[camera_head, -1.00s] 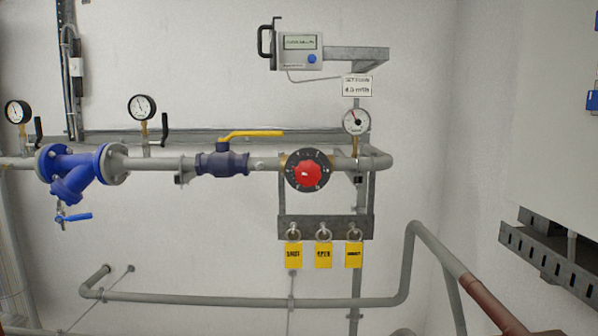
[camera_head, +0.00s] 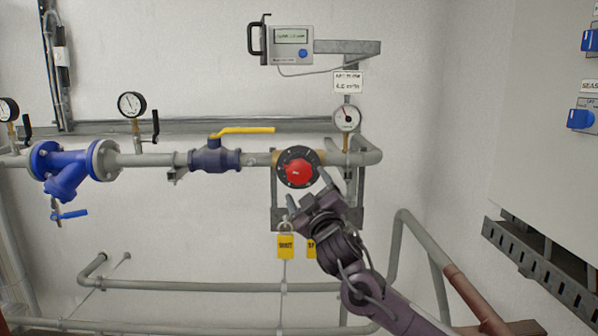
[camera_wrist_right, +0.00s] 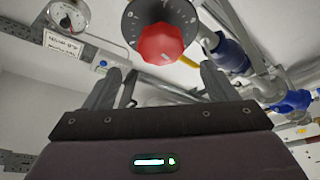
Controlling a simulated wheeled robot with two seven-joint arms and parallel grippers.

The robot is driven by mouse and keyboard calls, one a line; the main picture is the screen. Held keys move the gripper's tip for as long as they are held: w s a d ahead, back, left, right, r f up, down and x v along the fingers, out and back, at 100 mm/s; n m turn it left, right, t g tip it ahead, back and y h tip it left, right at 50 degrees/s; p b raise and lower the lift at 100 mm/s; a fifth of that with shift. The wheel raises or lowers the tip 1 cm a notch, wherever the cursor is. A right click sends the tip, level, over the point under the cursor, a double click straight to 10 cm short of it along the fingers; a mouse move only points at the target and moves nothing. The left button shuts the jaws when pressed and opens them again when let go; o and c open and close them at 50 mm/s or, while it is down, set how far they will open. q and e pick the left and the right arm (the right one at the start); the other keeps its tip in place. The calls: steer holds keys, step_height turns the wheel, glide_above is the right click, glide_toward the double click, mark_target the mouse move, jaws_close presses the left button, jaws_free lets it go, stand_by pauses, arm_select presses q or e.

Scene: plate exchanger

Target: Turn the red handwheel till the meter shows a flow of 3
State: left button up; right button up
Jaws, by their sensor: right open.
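The red handwheel (camera_head: 299,173) sits on a round black dial on the horizontal pipe in the head view. It also shows large in the wrist view (camera_wrist_right: 161,42), ahead of the fingers. The meter (camera_head: 289,45) is a grey box with a small screen, high on the wall; its digits are too blurred to read. My right gripper (camera_head: 309,190) is open and empty, just below and in front of the handwheel, apart from it. Its two fingers also show in the wrist view (camera_wrist_right: 158,88). My left gripper is not in view.
A sign (camera_head: 348,82) hangs below the meter's bracket, above a gauge (camera_head: 346,118). A yellow-levered valve (camera_head: 215,159) stands left of the handwheel. A white cabinet (camera_head: 545,130) stands at the right.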

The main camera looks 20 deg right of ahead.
mark_target(299, 174)
steer(key=p+x, duration=0.2)
steer(key=x, duration=0.4)
steer(key=shift+w+p, duration=0.45)
steer(key=shift+w, duration=0.3)
steer(key=c, duration=1)
